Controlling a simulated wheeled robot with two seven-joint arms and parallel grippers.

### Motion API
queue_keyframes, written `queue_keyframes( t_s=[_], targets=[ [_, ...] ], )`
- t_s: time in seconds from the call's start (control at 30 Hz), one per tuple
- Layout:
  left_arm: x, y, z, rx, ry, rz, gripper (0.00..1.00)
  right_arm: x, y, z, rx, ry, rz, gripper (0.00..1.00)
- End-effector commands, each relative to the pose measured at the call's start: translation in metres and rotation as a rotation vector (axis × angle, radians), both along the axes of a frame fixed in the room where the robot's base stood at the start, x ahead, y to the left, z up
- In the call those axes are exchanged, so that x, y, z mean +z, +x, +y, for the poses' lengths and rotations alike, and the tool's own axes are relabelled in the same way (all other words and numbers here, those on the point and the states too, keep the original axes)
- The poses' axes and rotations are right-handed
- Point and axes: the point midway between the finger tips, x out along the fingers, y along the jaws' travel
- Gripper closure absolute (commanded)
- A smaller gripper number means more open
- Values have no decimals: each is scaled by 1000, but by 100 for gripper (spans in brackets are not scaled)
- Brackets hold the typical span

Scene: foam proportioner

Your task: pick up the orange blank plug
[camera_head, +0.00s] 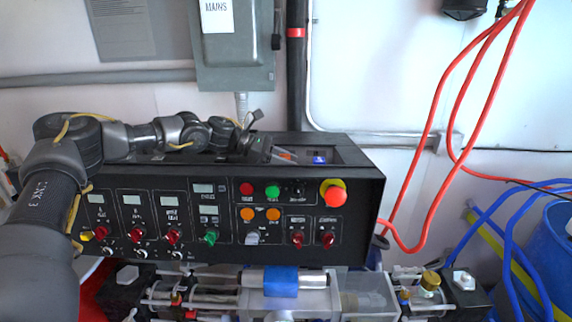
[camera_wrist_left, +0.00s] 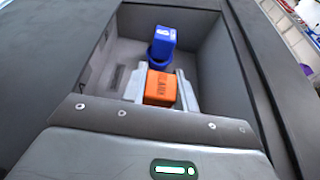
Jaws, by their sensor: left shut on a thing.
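My right gripper is not in view.
The tray is set in the top of a black control panel (camera_head: 225,255) with knobs, displays and a red emergency button (camera_head: 332,192). A grey electrical box (camera_head: 235,60) hangs on the wall behind. Red hoses (camera_head: 440,150) hang at the right.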

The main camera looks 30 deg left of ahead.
Motion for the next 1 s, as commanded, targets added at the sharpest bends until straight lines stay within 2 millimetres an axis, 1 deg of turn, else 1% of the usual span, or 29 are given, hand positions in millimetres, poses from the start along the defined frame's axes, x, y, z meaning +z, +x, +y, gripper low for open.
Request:
queue_keyframes(
  t_s=[0.17, 0.27, 0.43, 0.5, 0.7, 0.8, 1.0],
  targets=[
    [24, 0, 0, -1, -2, -8, 94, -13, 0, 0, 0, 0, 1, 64],
    [40, -14, -12, -4, -2, -8, 94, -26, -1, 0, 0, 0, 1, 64],
    [77, -39, -33, -4, -1, -8, 94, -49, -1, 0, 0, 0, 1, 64],
    [84, -52, -43, -5, -1, -5, 94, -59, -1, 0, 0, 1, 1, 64],
    [102, -81, -68, -2, 1, -3, 94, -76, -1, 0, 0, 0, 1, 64],
    [110, -92, -77, -2, 1, -4, 94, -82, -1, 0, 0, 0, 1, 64],
    [119, -105, -88, -2, 0, -2, 94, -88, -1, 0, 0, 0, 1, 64]
  ],
)
